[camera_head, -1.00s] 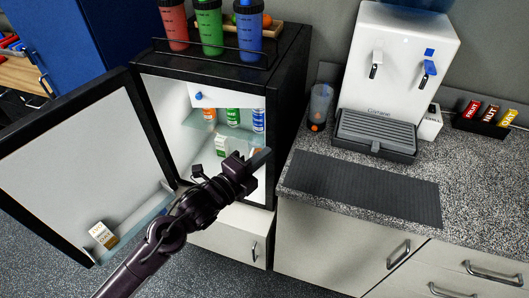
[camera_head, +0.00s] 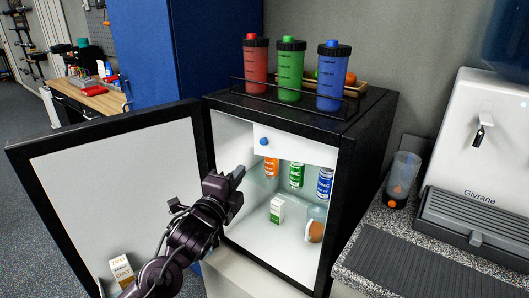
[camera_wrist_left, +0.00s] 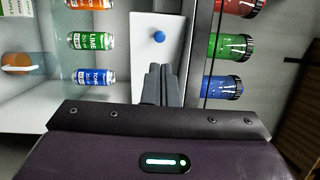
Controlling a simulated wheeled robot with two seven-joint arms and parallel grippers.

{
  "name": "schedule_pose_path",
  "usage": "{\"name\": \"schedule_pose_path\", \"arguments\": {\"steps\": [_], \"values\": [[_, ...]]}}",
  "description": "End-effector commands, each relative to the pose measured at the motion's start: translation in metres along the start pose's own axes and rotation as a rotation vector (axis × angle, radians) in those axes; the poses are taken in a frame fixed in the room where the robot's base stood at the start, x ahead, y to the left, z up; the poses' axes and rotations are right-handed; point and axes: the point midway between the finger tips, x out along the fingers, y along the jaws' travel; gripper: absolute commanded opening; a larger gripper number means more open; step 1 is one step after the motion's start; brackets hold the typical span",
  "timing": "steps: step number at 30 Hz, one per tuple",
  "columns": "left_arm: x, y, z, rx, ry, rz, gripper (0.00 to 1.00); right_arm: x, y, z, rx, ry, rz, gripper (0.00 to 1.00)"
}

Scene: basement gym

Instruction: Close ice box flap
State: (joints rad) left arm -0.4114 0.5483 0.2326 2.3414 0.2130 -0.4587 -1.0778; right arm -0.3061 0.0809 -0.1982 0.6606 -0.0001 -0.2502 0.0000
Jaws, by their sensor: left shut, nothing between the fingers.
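The ice box flap (camera_head: 300,150) is a white panel with a blue knob (camera_head: 264,141), at the top inside the open small black fridge (camera_head: 365,125). I cannot tell how far the flap stands ajar. My left gripper (camera_head: 239,172) is shut and empty, in front of the fridge opening, left of and lower than the knob in the head view. In the left wrist view, the shut fingers (camera_wrist_left: 160,72) point towards the flap (camera_wrist_left: 145,22), with the knob (camera_wrist_left: 159,37) just past their tips. I see no clear contact. My right gripper is not in view.
The fridge door (camera_head: 120,185) stands wide open at the left, with an oat carton (camera_head: 121,268) on its shelf. Cans (camera_head: 297,175), a small carton (camera_head: 277,210) and a jar (camera_head: 315,225) stand inside. Several bottles (camera_head: 290,70) stand on top. A counter (camera_head: 400,225) is at the right.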

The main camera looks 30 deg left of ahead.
Motion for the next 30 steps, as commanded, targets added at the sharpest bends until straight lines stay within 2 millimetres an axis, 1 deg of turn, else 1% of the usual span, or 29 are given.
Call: {"name": "schedule_pose_path", "arguments": {"steps": [1,5,12,18,24,30], "values": [[0.010,-0.004,0.000,0.001,-0.001,-0.003,0.00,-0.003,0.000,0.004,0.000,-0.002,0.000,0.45],[0.034,-0.004,0.000,0.001,0.000,-0.003,0.00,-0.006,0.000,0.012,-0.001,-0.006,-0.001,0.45],[0.079,-0.003,0.000,-0.001,0.000,-0.002,0.00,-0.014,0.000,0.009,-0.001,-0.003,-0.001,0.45],[0.107,-0.002,-0.001,-0.001,0.001,-0.001,0.00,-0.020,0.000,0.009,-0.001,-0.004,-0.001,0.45],[0.119,0.000,-0.001,0.000,0.001,0.001,0.00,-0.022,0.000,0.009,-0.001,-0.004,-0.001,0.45],[0.120,0.001,-0.001,0.000,0.002,0.001,0.00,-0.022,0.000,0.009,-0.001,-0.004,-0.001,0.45]]}}
